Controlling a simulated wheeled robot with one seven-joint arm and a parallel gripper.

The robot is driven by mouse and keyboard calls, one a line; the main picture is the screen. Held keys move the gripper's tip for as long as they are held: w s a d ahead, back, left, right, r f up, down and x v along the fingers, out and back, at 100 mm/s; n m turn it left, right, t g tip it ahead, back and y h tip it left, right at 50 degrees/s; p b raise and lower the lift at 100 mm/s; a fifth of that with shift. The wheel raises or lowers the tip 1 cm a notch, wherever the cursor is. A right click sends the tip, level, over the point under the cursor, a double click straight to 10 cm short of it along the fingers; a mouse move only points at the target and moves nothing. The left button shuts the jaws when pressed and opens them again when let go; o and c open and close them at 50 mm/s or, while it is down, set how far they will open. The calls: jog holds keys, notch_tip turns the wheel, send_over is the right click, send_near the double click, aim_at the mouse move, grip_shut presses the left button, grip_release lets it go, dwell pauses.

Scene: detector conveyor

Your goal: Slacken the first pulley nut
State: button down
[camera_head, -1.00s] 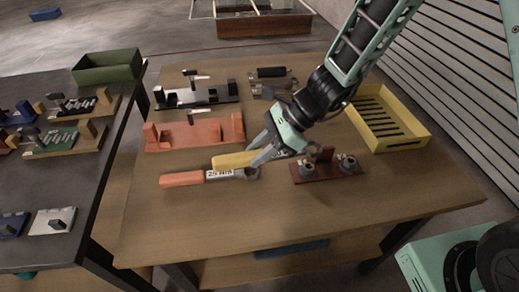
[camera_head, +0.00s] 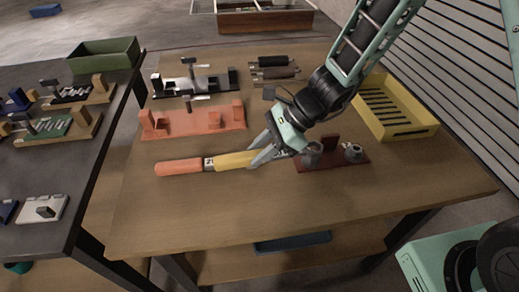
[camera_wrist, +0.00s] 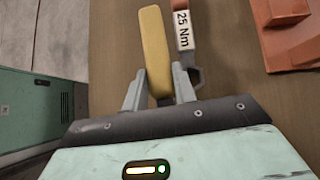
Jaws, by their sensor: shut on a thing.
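My gripper (camera_head: 262,158) is shut on a yellow-handled tool (camera_head: 235,160), its handle also between the fingers in the wrist view (camera_wrist: 153,45). The tool's working end is mostly hidden by the fingers; I cannot tell whether it touches a nut. A dark red block (camera_head: 335,163) carries two grey pulley fittings. The left fitting (camera_head: 312,158) is just right of my fingers; the right fitting (camera_head: 353,152) stands clear. An orange-handled wrench (camera_head: 178,167) lies left of my gripper, partly covered by the yellow handle.
An orange-red fixture (camera_head: 193,123) and a black-and-white fixture (camera_head: 195,88) stand behind. A yellow slotted tray (camera_head: 420,132) is at the right, grey-dark tools (camera_head: 275,72) at the back. The front of the wooden table (camera_head: 230,215) is clear.

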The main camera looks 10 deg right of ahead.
jog(key=shift+f+b, duration=1.1)
jog(key=shift+f, duration=0.15)
jog(key=c, duration=1.8)
grip_release()
jog(key=shift+c, duration=0.2)
grip_shut()
jog(key=shift+r, duration=0.1)
jog(key=shift+s+d+n+g+p, duration=0.15)
jog(key=shift+s+n+g+p, duration=0.55)
jog(key=shift+s+n+p, duration=0.3)
jog(key=shift+s, duration=0.1)
jog(key=shift+s+d+n+g+p, duration=0.15)
jog(key=shift+s+n+g+p, duration=0.25)
jog(key=shift+s+g+p, duration=0.2)
jog(key=shift+s+d+n+h+p, duration=0.15)
jog(key=shift+s+n+h+p, duration=0.15)
jog(key=shift+s+n+h, duration=0.15)
